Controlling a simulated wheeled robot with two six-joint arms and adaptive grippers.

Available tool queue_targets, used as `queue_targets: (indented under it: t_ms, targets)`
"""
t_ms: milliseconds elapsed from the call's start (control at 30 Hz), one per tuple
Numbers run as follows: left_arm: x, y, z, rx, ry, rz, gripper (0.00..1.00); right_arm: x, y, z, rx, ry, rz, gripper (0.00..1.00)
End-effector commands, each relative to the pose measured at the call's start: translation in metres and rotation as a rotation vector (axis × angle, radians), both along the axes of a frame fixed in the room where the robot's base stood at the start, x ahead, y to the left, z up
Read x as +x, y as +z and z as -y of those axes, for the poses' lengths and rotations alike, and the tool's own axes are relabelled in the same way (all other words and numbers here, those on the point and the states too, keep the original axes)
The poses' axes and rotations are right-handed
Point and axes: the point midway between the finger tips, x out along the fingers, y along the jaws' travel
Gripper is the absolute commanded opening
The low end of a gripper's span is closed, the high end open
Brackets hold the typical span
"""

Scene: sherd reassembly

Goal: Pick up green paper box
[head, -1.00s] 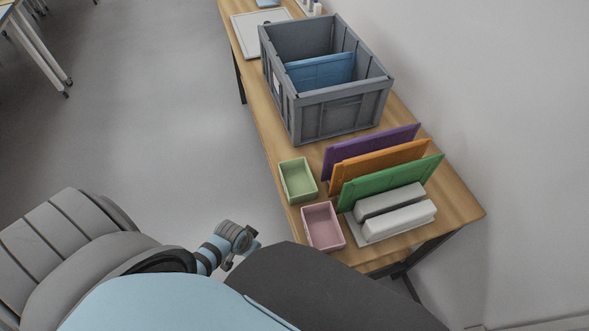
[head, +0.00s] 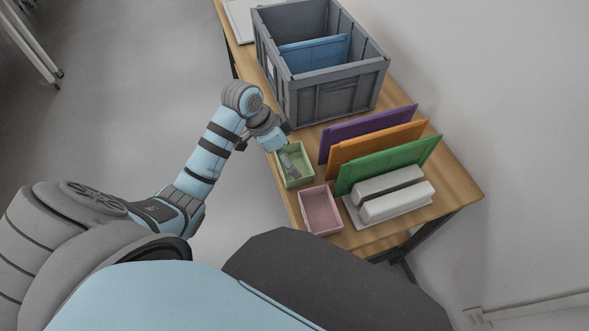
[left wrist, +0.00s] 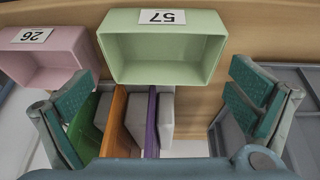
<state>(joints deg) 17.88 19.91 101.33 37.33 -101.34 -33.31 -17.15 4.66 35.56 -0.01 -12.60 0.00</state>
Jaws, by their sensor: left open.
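The green paper box (head: 301,179) is a small open box near the table's left edge. In the left wrist view the green paper box (left wrist: 161,60) shows its open side and a white label with "57", upside down. My right gripper is not in view.
A pink box (head: 320,211), labelled "26", stands close by the green one. Purple (head: 368,133), orange (head: 377,148) and green (head: 389,164) panels stand upright to the right. A grey crate (head: 335,100) with a blue panel stands behind. A white block (head: 397,203) lies at the front right.

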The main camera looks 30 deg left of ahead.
Motion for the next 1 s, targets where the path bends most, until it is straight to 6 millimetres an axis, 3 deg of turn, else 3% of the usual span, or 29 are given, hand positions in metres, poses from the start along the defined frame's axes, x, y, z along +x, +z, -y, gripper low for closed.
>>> queue_targets:
  t_ms: [300,533,700,767,1000]
  targets:
    - [0.018,-0.047,0.018,-0.001,0.001,-0.002,1.00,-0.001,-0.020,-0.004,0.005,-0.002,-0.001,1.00]
    - [0.019,-0.047,0.018,0.001,0.002,0.001,0.98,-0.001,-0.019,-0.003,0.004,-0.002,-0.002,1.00]
    - [0.019,-0.047,0.018,0.002,0.002,0.000,0.73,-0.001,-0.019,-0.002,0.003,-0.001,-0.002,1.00]
    - [0.019,-0.047,0.018,0.002,0.002,0.000,0.70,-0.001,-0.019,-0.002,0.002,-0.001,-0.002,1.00]
    - [0.019,-0.045,0.018,0.001,0.002,-0.001,0.70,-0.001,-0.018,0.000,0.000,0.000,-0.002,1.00]
